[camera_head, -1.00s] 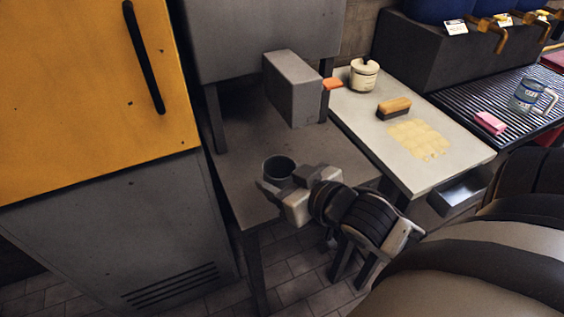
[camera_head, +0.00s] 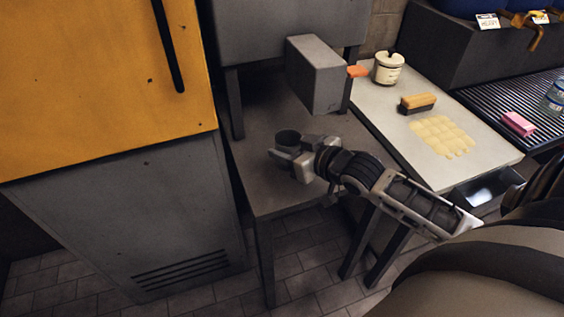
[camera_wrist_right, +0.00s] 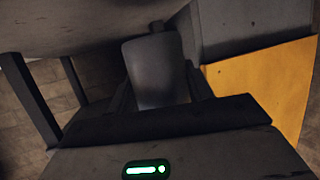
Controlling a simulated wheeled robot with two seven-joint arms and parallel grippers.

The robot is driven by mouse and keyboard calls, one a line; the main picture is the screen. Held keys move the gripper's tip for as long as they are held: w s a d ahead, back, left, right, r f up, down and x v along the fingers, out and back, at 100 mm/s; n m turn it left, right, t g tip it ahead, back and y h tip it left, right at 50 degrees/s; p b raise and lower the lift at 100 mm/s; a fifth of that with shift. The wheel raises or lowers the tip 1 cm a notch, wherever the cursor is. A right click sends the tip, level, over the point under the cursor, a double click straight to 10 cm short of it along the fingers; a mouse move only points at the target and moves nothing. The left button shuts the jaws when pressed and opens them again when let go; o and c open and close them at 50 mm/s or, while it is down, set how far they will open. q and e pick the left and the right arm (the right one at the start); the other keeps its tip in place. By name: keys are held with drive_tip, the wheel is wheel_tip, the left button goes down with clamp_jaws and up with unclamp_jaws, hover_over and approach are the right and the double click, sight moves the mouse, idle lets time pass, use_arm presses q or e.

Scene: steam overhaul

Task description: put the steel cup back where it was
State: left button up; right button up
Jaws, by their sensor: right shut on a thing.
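The steel cup (camera_head: 288,138) is a small dark grey cup at my right gripper (camera_head: 292,155), over the low grey table under the machine. The gripper is shut on the cup. In the right wrist view the cup (camera_wrist_right: 158,74) fills the space between the two dark fingers (camera_wrist_right: 160,95). The cup looks upright in the head view. I cannot tell whether its base touches the table (camera_head: 262,185). My left gripper is not in view.
A grey box with an orange tab (camera_head: 318,75) hangs just behind the cup. A yellow-and-grey cabinet (camera_head: 110,90) stands left. The low table's front is clear.

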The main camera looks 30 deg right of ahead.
sight(283, 151)
drive_tip(key=shift+w+a+f, duration=0.2)
drive_tip(key=shift+w+f, duration=0.75)
drive_tip(key=shift+f, duration=0.2)
drive_tip(key=shift+w+f, duration=0.15)
drive_tip(key=shift+f, duration=1.5)
drive_tip(key=shift+b, duration=0.3)
drive_tip(key=o, duration=1.2)
drive_tip(key=shift+f, duration=0.15)
drive_tip(key=shift+o, duration=0.2)
